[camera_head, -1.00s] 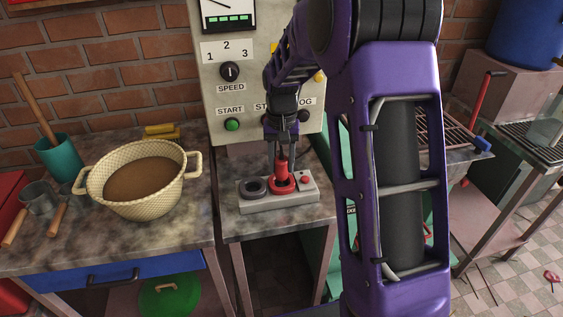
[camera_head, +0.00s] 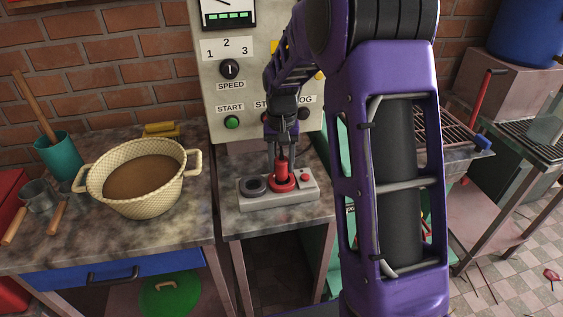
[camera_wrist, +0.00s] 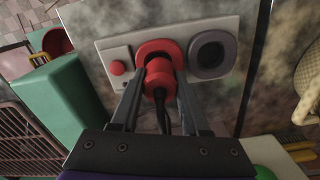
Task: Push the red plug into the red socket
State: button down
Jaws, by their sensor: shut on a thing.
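The red plug (camera_head: 283,170) stands upright at the red socket (camera_head: 285,186) on a pale grey socket block (camera_head: 300,200). In the wrist view the plug (camera_wrist: 158,78) lies against the ring of the red socket (camera_wrist: 172,47), with its dark cable trailing toward my wrist. My gripper (camera_head: 282,154) is shut on the plug from above; in the wrist view its two fingers (camera_wrist: 157,88) lie on either side of it. How deep the plug sits is hidden. A dark grey socket (camera_head: 253,187) and a small red button (camera_head: 305,177) flank the red socket.
The block stands on a small stone-topped table (camera_head: 270,224). A woven pot (camera_head: 120,196) of brown paste stands to the left. A control panel (camera_head: 224,80) rises behind. A grill rack (camera_head: 437,128) lies to the right. Bare tabletop shows in front of the block.

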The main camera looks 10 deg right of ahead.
jog(key=shift+f+b, duration=0.55)
jog(key=shift+f, duration=0.5)
jog(key=shift+c, duration=1.6)
grip_release()
jog(key=shift+r, duration=0.15)
